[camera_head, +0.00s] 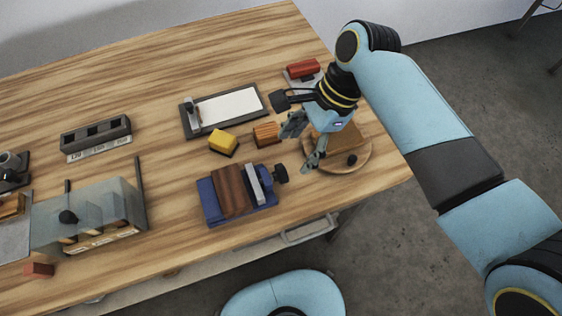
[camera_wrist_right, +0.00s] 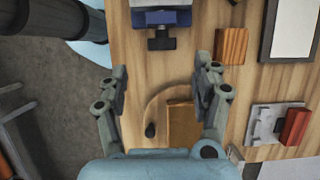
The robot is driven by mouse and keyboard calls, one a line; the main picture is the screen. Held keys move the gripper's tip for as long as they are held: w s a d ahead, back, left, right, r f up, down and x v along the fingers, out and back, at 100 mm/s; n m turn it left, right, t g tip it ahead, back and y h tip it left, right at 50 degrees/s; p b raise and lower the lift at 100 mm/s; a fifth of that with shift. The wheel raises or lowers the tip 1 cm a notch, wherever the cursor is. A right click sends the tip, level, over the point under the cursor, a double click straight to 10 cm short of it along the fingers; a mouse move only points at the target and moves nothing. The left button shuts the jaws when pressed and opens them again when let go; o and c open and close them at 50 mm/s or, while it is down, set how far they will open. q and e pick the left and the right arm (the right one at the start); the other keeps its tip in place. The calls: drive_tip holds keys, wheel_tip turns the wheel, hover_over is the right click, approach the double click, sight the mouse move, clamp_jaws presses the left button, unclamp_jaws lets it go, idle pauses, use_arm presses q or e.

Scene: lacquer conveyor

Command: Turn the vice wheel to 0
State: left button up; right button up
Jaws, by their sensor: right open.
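The vice (camera_head: 211,208) has a blue base, a grey jaw and a dark brown wood block in it, near the table's front edge. Its black wheel (camera_head: 281,173) sticks out on the right side. In the right wrist view the wheel (camera_wrist_right: 162,42) shows at the top, below the blue vice body (camera_wrist_right: 182,18). No readable mark for 0 shows on it. My right gripper (camera_head: 304,141) is open and empty, above the table just right of and beyond the wheel. In the right wrist view, the wheel lies ahead of the gap between the fingers (camera_wrist_right: 161,80), not touching them. My left gripper is not in view.
A round wooden board (camera_head: 340,165) with a brown block and black knob lies under my right gripper. An orange-brown block (camera_head: 266,134), a yellow block (camera_head: 223,142), a white-sheeted tray (camera_head: 259,92) and a red item on a stand (camera_head: 303,68) are nearby. A clear-panelled box (camera_head: 115,205) stands left.

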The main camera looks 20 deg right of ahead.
sight(285, 169)
drive_tip(key=x, duration=0.9)
drive_tip(key=shift+w+d+f, duration=0.15)
drive_tip(key=shift+w, duration=0.1)
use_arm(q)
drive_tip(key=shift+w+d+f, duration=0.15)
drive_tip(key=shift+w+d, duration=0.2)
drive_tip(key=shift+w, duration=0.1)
use_arm(e)
drive_tip(key=c, duration=1.2)
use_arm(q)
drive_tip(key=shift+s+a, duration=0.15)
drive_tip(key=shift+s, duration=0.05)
use_arm(e)
drive_tip(key=shift+s, duration=0.1)
